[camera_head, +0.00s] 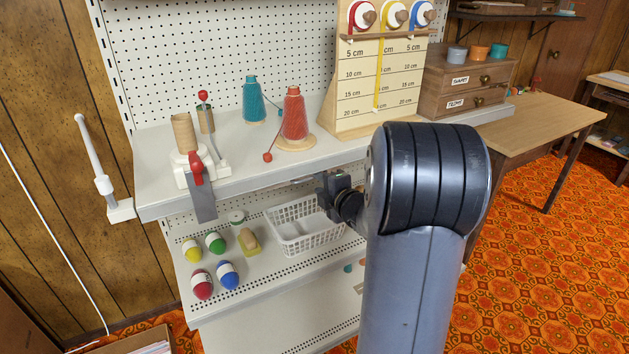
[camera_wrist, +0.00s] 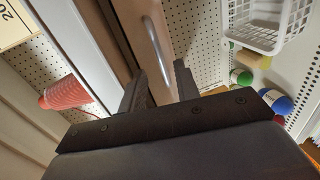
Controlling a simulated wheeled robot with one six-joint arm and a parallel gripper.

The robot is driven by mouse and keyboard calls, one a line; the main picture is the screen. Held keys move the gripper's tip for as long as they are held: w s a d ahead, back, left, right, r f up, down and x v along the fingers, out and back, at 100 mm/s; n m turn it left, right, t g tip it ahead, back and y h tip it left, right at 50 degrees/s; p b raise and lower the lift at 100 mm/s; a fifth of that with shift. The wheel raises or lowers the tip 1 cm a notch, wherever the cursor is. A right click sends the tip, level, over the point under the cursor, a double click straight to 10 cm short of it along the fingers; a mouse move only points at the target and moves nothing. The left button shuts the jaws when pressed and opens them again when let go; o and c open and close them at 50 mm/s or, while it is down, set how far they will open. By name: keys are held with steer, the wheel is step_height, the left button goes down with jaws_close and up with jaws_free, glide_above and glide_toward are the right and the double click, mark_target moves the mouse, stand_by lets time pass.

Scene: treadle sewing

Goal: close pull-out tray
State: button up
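The pull-out tray shows in the wrist view as a brown front (camera_wrist: 122,28) running alongside the white shelf edge. A curved metal handle (camera_wrist: 155,45) is fixed on that front. My gripper (camera_wrist: 160,74) is open, with its two dark fingers apart and the near end of the handle appearing between them. I cannot tell whether the fingers touch the handle. In the head view my gripper (camera_head: 327,190) is just below the front edge of the upper shelf. There the tray is mostly hidden under the shelf and behind my arm, so how far it is out cannot be told.
The upper shelf (camera_head: 246,174) bears thread cones, a clamp tool, a ribbon stand (camera_head: 345,118) and a small drawer box (camera_head: 468,75). A white basket (camera_head: 300,228) stands below my gripper on the lower shelf, with several coloured balls to its left. A wooden table (camera_head: 535,118) is at right.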

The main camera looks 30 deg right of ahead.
mark_target(312, 178)
steer(key=v, duration=0.6)
steer(key=x, duration=1)
steer(key=shift+p, duration=0.35)
steer(key=shift+s+f, duration=0.1)
steer(key=shift+s, duration=0.15)
